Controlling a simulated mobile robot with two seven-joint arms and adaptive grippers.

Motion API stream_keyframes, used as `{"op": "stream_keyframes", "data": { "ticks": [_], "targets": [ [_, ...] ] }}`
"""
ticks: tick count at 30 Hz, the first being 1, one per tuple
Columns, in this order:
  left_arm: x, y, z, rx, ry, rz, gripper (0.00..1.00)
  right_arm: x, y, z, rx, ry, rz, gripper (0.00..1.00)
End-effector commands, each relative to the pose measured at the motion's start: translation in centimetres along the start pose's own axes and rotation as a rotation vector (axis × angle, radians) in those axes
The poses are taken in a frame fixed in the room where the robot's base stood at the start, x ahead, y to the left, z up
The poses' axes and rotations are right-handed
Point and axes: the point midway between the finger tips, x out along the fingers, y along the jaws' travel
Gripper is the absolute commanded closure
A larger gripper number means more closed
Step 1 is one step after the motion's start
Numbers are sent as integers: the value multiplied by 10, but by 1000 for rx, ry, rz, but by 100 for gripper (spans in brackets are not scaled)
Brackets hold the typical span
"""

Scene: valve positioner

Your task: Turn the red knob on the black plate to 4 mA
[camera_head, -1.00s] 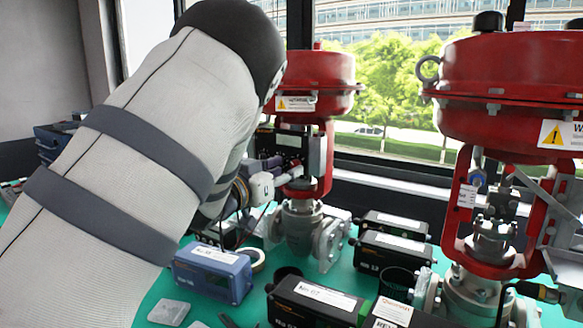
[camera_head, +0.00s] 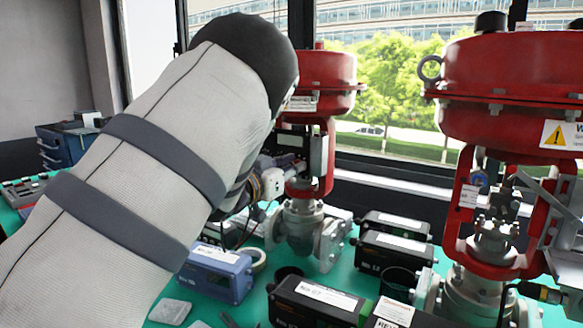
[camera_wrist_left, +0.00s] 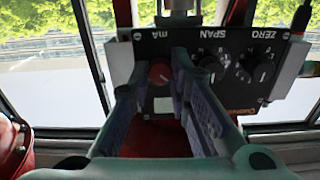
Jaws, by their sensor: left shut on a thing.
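The black plate (camera_wrist_left: 222,62) shows upside down in the left wrist view, with ZERO, SPAN and mA lettering. The red knob (camera_wrist_left: 160,72) sits by the mA lettering, with its pointer too small to read. My left gripper (camera_wrist_left: 161,70) is shut on the red knob, one finger on each side. In the head view my left gripper (camera_head: 291,176) is at the rear valve, below its red actuator, and the red knob is hidden there. My right gripper is in neither view.
The rear valve (camera_head: 302,228) stands on the green table (camera_head: 343,282). A second red valve (camera_head: 490,95) stands at the right. A blue box (camera_head: 215,272) and several black boxes (camera_head: 393,252) stand in front. Two other black knobs sit beside the red knob.

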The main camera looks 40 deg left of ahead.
Motion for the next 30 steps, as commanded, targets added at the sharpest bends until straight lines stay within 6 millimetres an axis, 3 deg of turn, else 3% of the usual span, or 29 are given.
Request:
{"op": "stream_keyframes", "data": {
  "ticks": [30],
  "targets": [
    [0, 0, 0, 689, 0, -1, 100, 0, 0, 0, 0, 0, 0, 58]
  ]
}}
